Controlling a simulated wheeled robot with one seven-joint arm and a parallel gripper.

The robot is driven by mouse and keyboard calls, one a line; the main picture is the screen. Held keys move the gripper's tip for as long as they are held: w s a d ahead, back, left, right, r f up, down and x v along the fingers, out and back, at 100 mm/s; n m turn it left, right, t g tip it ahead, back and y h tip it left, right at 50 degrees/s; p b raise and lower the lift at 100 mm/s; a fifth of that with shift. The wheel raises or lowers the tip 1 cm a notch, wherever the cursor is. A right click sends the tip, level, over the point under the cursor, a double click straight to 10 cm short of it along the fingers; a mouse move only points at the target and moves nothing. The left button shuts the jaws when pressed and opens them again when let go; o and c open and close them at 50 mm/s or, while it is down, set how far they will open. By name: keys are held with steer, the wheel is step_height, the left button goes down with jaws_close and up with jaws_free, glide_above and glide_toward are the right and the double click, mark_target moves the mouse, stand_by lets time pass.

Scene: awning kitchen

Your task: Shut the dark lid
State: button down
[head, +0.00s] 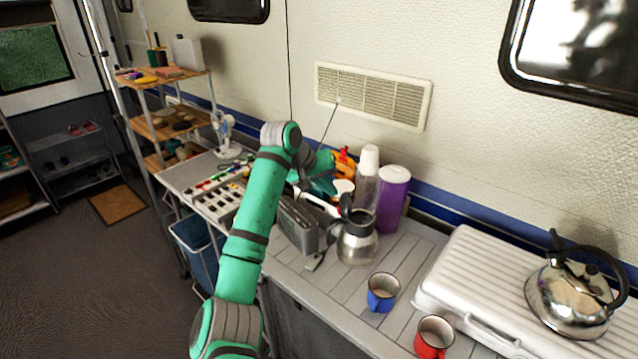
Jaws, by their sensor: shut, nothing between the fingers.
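I cannot tell the lid's exact angle. My green arm reaches up from the bottom and bends over the counter. My gripper (303,186) is small and partly hidden at the end of the arm, behind and left of the carafe. It is shut and empty, and looks apart from the lid.
A dark grey box (297,226) stands close left of the carafe. A purple canister (393,196) and bottles crowd behind it. A blue mug (382,292), a red mug (434,338), a white case (470,285) and a kettle (570,298) are to the right.

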steer(key=shift+w+d, duration=0.1)
steer(key=shift+d, duration=1.15)
steer(key=shift+w, duration=0.1)
